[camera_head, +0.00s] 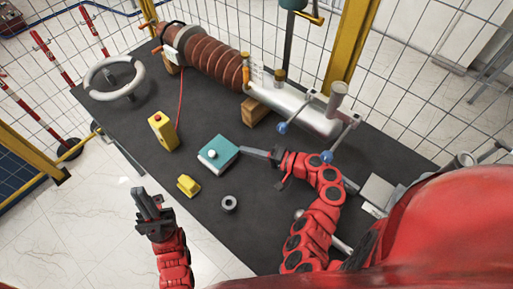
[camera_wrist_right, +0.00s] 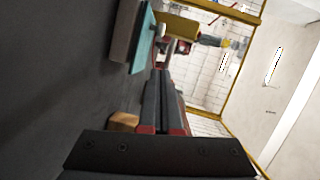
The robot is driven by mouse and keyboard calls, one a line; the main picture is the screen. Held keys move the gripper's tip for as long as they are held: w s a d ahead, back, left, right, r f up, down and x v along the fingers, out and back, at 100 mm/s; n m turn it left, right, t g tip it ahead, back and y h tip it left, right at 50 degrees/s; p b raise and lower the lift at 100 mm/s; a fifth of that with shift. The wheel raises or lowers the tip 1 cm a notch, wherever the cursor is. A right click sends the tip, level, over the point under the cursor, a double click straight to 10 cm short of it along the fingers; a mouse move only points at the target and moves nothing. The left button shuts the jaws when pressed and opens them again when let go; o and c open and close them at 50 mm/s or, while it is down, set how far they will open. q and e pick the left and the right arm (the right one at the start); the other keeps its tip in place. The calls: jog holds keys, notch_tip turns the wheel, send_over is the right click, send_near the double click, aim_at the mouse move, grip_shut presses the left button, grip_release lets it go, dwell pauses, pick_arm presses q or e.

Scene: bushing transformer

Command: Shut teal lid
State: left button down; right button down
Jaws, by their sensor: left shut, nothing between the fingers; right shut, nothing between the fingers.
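The teal lid (camera_head: 220,149) tops a small box with pale sides on the dark table, with a white round knob on it. The lid looks down on the box; I cannot tell whether a gap is left. My right gripper (camera_head: 246,151) is shut and empty, its tips at the lid's right edge, touching or very close. In the right wrist view the teal lid (camera_wrist_right: 143,42) shows on edge beyond the shut fingers (camera_wrist_right: 160,78). My left gripper (camera_head: 141,191) is shut and empty, off the table's left front edge.
A yellow box with a red button (camera_head: 161,131), a yellow piece (camera_head: 188,185) and a grey ring (camera_head: 229,203) lie near the lid. The brown ribbed bushing (camera_head: 215,62) lies behind on a wooden block (camera_head: 258,112). A grey wheel (camera_head: 114,79) is at the far left.

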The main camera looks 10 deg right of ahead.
aim_at(225, 157)
jog(key=p+x, duration=0.2)
jog(key=x, duration=0.3)
jog(key=shift+a+r, duration=0.1)
jog(key=shift+r, duration=0.05)
jog(key=a, duration=0.1)
jog(key=a+p, duration=0.1)
jog(key=a, duration=0.1)
jog(key=shift+s+f+p, duration=0.35)
jog(key=shift+f+p, duration=0.05)
jog(key=shift+a+f, duration=0.2)
jog(key=shift+a, duration=0.05)
